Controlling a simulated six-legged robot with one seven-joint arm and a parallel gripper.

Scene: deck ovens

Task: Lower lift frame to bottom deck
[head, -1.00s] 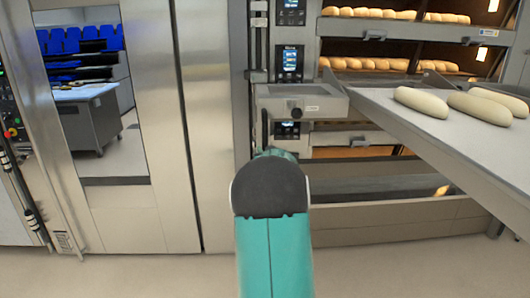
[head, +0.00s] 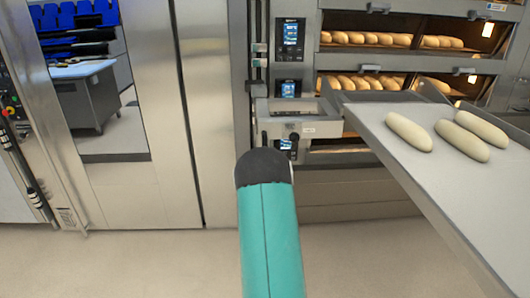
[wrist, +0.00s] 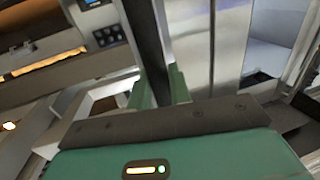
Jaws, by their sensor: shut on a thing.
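The lift frame (head: 323,127) is a grey bracket in the middle of the head view, in front of the oven's control column. A pale loading board (head: 420,165) runs from it toward the lower right, with several raw loaves on it. My gripper (wrist: 160,84) shows two green fingers in the wrist view. They are shut on a dark upright bar (wrist: 145,40), apparently the lift frame's handle. In the head view my teal and dark arm hides the gripper and its grasp.
Oven decks with baked loaves (head: 365,39) stand behind the frame, with control screens (head: 290,33) beside them. A steel door panel (head: 150,190) is at left, near a work table (head: 92,95) in another room. The floor (head: 150,265) in front is clear.

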